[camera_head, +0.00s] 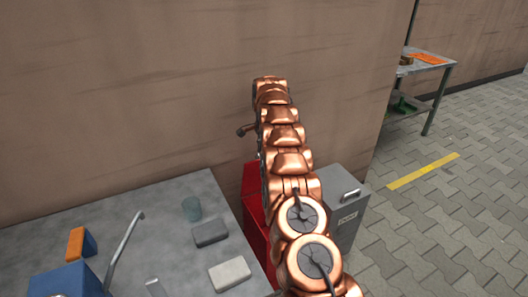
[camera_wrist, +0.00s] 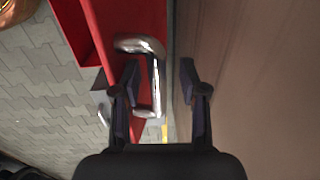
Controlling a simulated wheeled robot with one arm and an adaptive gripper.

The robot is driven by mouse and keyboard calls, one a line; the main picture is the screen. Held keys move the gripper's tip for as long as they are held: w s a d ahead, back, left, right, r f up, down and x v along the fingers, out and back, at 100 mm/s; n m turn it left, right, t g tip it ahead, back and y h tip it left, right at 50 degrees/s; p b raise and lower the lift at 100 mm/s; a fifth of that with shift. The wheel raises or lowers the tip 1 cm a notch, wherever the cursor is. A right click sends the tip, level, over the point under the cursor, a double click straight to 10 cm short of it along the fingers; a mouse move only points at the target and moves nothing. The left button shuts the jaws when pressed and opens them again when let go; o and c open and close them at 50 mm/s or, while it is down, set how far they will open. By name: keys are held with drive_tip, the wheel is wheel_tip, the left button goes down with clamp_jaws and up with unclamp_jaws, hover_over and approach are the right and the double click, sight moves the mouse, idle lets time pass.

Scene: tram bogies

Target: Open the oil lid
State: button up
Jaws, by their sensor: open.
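In the wrist view a red surface (camera_wrist: 110,20) carries a shiny metal handle (camera_wrist: 153,75). I cannot tell for certain whether this red part is the oil lid. My gripper (camera_wrist: 160,75) is open. Contact cannot be told. In the head view my arm hides the gripper.
A brown wall (camera_head: 130,90) runs close behind my arm and lies near the right finger in the wrist view. A grey box (camera_head: 347,215) with a handle stands at the right. Paved floor (camera_head: 440,230) is open at right.

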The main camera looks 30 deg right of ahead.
drive_tip(key=shift+s+d+r, duration=0.1)
drive_tip(key=shift+s+r, duration=0.05)
drive_tip(key=shift+r, duration=3.05)
drive_tip(key=shift+s+r, duration=0.1)
drive_tip(key=shift+r, duration=0.45)
